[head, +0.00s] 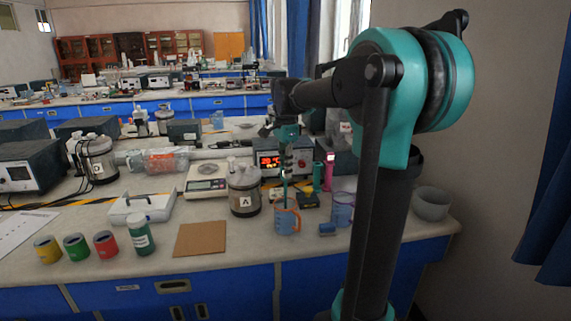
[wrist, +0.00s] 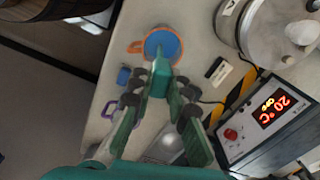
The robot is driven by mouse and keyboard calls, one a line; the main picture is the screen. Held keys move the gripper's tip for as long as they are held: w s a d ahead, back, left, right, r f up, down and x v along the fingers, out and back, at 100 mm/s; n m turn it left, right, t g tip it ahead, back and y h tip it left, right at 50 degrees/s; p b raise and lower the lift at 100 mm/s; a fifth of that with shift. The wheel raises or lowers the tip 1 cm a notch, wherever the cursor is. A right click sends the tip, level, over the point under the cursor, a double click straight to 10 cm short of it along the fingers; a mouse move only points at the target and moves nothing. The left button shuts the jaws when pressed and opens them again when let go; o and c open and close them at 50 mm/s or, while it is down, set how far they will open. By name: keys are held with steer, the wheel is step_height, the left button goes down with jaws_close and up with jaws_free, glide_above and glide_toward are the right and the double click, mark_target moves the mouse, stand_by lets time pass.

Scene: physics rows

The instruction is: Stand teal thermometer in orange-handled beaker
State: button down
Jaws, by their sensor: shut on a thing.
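The orange-handled beaker (head: 288,223) stands upright near the front of the bench; it is blue and see-through with an orange rim. In the wrist view, the beaker (wrist: 165,42) is seen from above, with its handle to the left. My gripper (head: 287,152) is above the beaker, shut on the teal thermometer (head: 285,185), which hangs about upright. Its lower end is at the beaker's mouth in the head view; I cannot tell whether it is inside. In the wrist view, the thermometer (wrist: 160,78) shows between the fingertips of my gripper (wrist: 162,98), overlapping the beaker's near rim.
A purple-handled beaker (head: 342,210) and a small blue block (head: 327,229) stand close at the right. A lidded metal pot (head: 244,198) is at the left, and a heater with a red display (head: 286,163) behind. A brown board (head: 201,239) lies flat at the left.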

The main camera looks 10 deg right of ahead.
steer(key=shift+f, duration=1.7)
steer(key=c, duration=1.4)
jaws_free()
step_height(320, 180, up, 12)
